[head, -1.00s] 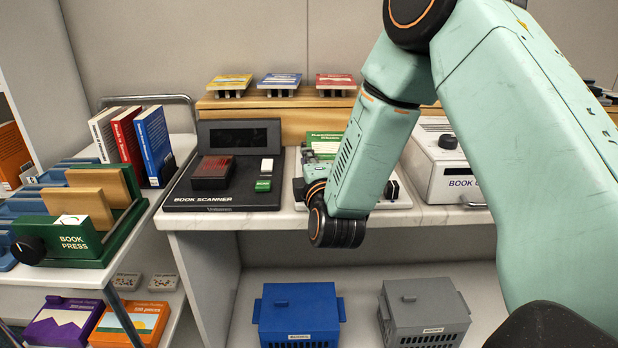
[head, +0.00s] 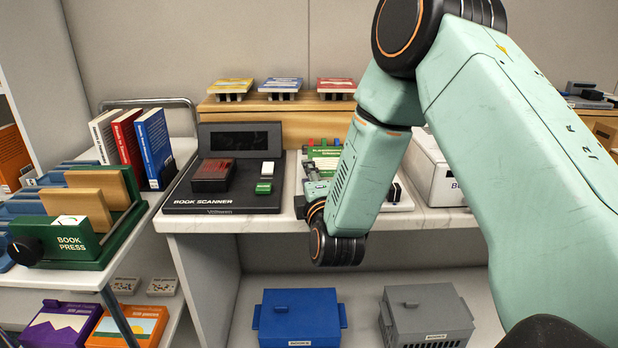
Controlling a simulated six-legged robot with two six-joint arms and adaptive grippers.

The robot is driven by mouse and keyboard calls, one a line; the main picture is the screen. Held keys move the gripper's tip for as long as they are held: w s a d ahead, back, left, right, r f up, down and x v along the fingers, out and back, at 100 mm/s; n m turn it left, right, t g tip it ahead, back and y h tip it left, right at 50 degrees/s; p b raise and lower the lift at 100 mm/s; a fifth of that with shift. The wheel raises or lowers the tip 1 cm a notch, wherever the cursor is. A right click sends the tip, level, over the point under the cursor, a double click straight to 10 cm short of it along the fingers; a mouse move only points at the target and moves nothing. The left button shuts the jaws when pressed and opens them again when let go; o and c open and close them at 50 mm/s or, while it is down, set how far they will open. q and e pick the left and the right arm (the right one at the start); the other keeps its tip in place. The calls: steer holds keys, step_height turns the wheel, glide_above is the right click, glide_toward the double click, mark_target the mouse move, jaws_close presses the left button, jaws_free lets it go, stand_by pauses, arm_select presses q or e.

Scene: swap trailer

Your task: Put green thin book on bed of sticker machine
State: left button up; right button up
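The green thin book (head: 324,154) lies, cover up, at the white sticker machine (head: 402,197) on the counter, right of the book scanner. Its lower part is hidden behind my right gripper and wrist, so I cannot tell if it lies fully flat on the bed. My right gripper (head: 308,194) is at the book's near side, mostly hidden by its own wrist. I cannot see whether its fingers are shut on the book or open. My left gripper is not in view.
The book scanner (head: 215,205) holds a dark red book (head: 211,174). A white box-shaped machine (head: 437,172) stands to the right, partly behind my arm. The green book press (head: 70,240) is at left. Blue (head: 300,318) and grey (head: 428,315) bins sit on the lower shelf.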

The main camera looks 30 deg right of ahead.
steer(key=shift+r, duration=0.15)
steer(key=shift+s+a, duration=0.15)
steer(key=shift+s, duration=0.05)
steer(key=p+v, duration=0.2)
steer(key=v, duration=1)
steer(key=s+a+f+m+g+y, duration=0.25)
steer(key=s+f+m+g, duration=0.2)
steer(key=f, duration=0.65)
steer(key=s+a+f+m+g+y, duration=0.2)
steer(key=s+f+m+g+y, duration=0.3)
steer(key=f, duration=0.6)
steer(key=s+a+f+m+g, duration=0.2)
steer(key=s+f+g, duration=0.1)
steer(key=s, duration=0.6)
steer(key=s+a+f+m+g, duration=0.2)
steer(key=s+f+g, duration=0.2)
steer(key=s, duration=0.6)
steer(key=shift+s+f+h, duration=0.2)
steer(key=shift+f+h, duration=0.15)
steer(key=shift+f, duration=0.35)
steer(key=shift+m, duration=0.35)
